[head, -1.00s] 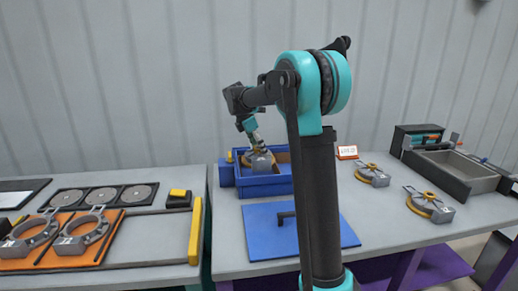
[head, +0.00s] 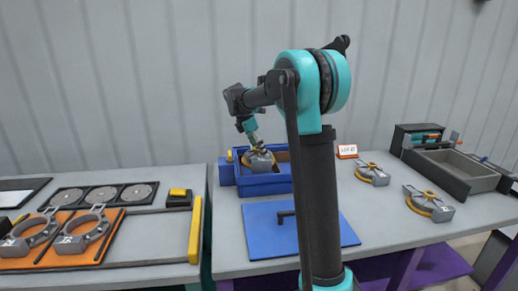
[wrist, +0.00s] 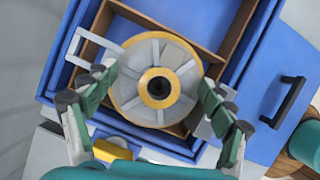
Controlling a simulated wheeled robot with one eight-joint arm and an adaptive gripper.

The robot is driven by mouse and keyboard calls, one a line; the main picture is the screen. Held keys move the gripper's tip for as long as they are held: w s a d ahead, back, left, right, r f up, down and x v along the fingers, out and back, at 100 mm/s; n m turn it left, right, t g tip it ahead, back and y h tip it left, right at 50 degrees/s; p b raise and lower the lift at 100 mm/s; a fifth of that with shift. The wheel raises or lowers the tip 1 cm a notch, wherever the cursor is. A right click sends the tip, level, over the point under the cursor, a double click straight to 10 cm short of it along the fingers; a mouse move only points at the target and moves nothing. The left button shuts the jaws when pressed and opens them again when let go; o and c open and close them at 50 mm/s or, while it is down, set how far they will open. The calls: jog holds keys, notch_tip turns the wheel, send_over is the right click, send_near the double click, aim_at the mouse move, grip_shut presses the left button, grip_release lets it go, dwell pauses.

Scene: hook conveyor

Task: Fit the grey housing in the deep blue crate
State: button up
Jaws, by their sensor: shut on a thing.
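The grey housing (head: 262,163) has a yellow ring and hub, and it is at the deep blue crate (head: 268,187) in the head view. In the wrist view the round housing (wrist: 140,82) covers part of the crate's tan dividers, and the crate's blue wall (wrist: 232,72) shows beside it. Its light bracket reaches up-left across the divider edge, and a grey block sticks out lower right. My gripper (wrist: 155,92) has its fingers on both sides of the housing and is shut on it. I cannot tell how deep the housing sits.
A blue lid (head: 265,232) with a black handle lies in front of the crate. Two similar housings (head: 372,174) (head: 428,205) lie to the right, near a grey open bin (head: 462,172). A white sign (head: 347,151) stands behind. The left table holds orange fixtures (head: 70,240).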

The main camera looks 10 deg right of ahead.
jog(key=shift+f, duration=4.05)
dwell(0.6)
jog(key=o, duration=1.5)
